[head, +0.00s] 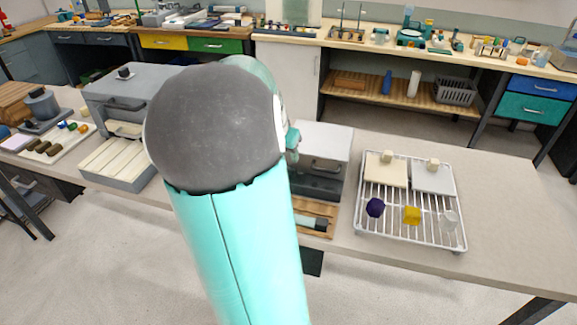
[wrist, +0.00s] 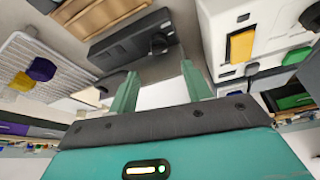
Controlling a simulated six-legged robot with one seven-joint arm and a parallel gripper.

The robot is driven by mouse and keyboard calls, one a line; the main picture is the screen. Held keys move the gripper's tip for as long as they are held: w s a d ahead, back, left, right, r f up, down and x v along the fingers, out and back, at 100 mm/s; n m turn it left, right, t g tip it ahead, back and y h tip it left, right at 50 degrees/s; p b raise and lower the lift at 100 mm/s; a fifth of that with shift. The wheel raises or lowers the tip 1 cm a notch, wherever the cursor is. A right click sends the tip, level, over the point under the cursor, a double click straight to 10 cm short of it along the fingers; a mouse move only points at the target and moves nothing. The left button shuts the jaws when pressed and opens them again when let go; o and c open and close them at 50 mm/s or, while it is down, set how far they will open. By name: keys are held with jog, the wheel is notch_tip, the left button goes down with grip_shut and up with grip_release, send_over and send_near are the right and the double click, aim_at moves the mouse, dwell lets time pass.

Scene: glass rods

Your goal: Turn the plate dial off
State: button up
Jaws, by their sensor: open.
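In the wrist view a dark grey box-shaped unit (wrist: 118,40) lies ahead of my gripper (wrist: 160,88), with a round black knob (wrist: 158,43) on its near face. This looks like the plate and its dial; I cannot read the dial's setting. The two green fingers are apart with nothing between them. The knob sits beyond the fingertips, roughly in line with the gap, and appears not to be touched. In the head view my arm covers the middle of the bench, and the fingers and knob are hidden behind it.
In the head view a grey box with a handle (head: 322,160) stands right of my arm. Farther right is a white wire rack (head: 400,228) with purple and yellow pieces. A larger grey unit (head: 110,95) stands left. The bench's right end is clear.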

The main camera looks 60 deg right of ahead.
aim_at(290, 168)
jog(key=x, duration=0.8)
jog(key=shift+s+d, duration=0.1)
jog(key=c, duration=1)
jog(key=shift+s+n+t, duration=0.1)
jog(key=shift+n+t, duration=0.4)
jog(key=shift+n, duration=0.8)
jog(key=shift+o, duration=0.2)
jog(key=o, duration=1)
jog(key=shift+c, duration=0.2)
jog(key=shift+r, duration=0.1)
jog(key=w+v, duration=0.1)
jog(key=v, duration=1.2)
jog(key=shift+s+a+r, duration=0.2)
jog(key=shift+s+r, duration=0.1)
jog(key=shift+s, duration=0.2)
